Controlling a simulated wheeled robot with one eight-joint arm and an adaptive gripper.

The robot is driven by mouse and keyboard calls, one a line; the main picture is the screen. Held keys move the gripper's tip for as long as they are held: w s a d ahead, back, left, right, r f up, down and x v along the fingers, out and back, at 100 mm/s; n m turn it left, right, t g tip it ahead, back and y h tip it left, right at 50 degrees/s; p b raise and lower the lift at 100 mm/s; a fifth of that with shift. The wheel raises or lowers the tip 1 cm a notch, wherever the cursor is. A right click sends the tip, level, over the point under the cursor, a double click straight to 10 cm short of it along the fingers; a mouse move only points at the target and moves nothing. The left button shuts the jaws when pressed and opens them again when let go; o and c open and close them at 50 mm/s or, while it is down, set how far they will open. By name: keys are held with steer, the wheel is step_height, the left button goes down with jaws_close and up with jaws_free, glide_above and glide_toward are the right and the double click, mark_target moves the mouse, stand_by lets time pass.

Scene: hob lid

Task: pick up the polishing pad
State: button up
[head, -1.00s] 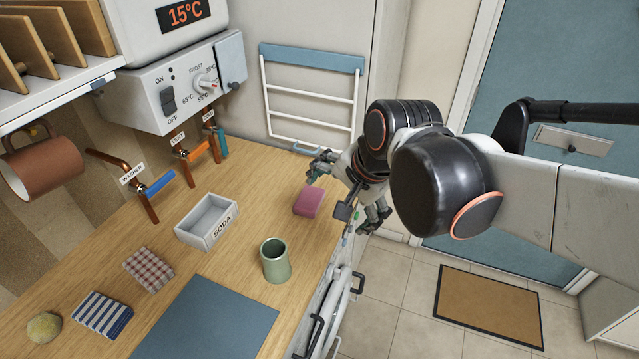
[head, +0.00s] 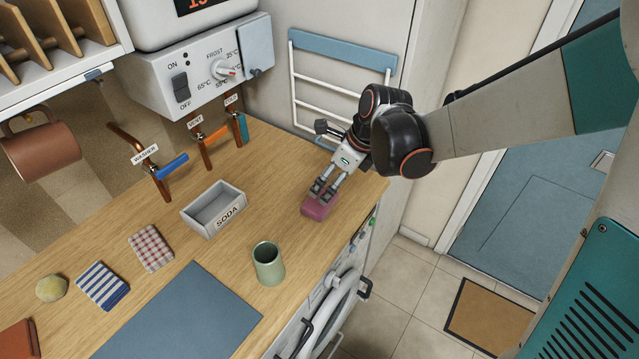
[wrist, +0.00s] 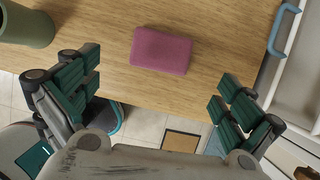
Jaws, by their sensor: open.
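A pink, block-shaped pad (head: 317,207) lies flat on the wooden worktop near its front edge, towards the far right end. I take it to be the polishing pad. My gripper (head: 323,189) is over it, its fingers pointing down and partly hiding it. In the wrist view the pad (wrist: 161,50) lies in the upper middle, whole and unheld. The fingers of my gripper (wrist: 155,88) are spread wide, left and right of it and lower in the picture. Nothing is between them. I cannot tell how high the fingertips are above the worktop.
A green cup (head: 268,264) and a soda tray (head: 232,223) stand to the left on the worktop. A towel rack (head: 345,48) is on the wall behind my gripper. Checked (head: 151,248) and striped (head: 103,287) cloths lie farther left. The wood around the pad is clear.

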mark_target(326, 189)
steer(key=b+x, duration=0.1)
steer(key=x, duration=0.3)
steer(key=shift+w+a+f, duration=0.1)
steer(key=shift+f, duration=0.25)
steer(key=shift+d+b+x, duration=0.15)
steer(key=shift+b+x, duration=0.5)
steer(key=shift+x, duration=0.7)
steer(key=shift+d+b+x, duration=0.15)
steer(key=shift+b+x, duration=0.45)
steer(key=shift+x, duration=0.75)
steer(key=c, duration=0.8)
